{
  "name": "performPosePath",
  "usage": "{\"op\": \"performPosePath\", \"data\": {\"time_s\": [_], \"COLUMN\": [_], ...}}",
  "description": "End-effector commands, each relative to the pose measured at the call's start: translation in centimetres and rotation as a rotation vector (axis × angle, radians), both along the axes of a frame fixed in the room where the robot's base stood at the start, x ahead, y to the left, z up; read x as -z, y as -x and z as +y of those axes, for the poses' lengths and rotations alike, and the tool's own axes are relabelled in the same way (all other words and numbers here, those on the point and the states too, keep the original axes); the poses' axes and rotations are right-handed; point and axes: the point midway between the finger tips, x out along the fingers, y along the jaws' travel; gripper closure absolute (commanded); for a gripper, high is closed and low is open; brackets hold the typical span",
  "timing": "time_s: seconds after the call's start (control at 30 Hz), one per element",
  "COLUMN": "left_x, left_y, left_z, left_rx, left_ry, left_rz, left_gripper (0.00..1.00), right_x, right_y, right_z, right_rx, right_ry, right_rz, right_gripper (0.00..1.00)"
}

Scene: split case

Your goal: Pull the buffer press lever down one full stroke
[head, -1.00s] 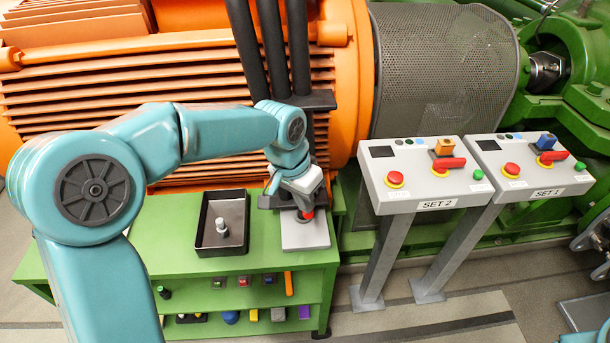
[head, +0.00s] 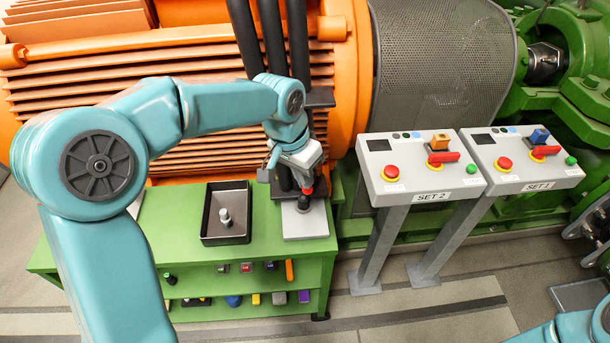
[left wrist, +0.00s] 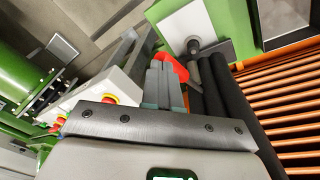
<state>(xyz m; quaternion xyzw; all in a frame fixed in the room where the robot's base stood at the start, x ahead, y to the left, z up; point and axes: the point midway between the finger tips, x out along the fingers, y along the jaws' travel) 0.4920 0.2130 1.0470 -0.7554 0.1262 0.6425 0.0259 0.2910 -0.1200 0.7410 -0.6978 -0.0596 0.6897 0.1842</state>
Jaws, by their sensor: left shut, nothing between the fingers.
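The buffer press has a pale grey base plate (head: 305,222) on the green bench, with a short dark post and dark upright parts behind. Its red lever knob (head: 308,189) shows just below my left gripper (head: 306,182), above the plate. In the left wrist view, the left fingers (left wrist: 163,82) are shut with nothing between them. The red knob (left wrist: 175,66) shows right beside their tips; I cannot tell whether they touch it. The rest of the lever is mostly hidden by the gripper. My right gripper is not in view.
A black tray (head: 211,232) with a small pale cylinder stands left of the press. Thick black pipes (head: 272,45) rise behind it, before the orange motor (head: 180,95). Two control stands, SET 2 (head: 400,200) and SET 1 (head: 545,180), stand to the right.

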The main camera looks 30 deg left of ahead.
Motion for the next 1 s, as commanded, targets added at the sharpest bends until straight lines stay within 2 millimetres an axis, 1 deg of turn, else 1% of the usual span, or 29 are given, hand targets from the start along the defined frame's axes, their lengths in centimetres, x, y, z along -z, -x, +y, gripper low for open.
{"op": "performPosePath", "data": {"time_s": [0.17,0.7,0.8,1.0], "left_x": [-0.9,-6.8,-7.1,-6.9], "left_y": [-0.1,-0.7,-0.7,-0.7], "left_z": [0.0,0.4,0.5,0.5], "left_rx": [0.0,0.0,0.0,0.0], "left_ry": [0.0,0.0,0.0,0.0], "left_rz": [-0.001,-0.001,0.0,0.0], "left_gripper": [1.0,1.0,1.0,1.0], "right_x": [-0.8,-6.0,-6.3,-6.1], "right_y": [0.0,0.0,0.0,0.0], "right_z": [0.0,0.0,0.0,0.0], "right_rx": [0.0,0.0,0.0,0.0], "right_ry": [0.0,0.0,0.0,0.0], "right_rz": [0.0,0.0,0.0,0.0], "right_gripper": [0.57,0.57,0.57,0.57]}}
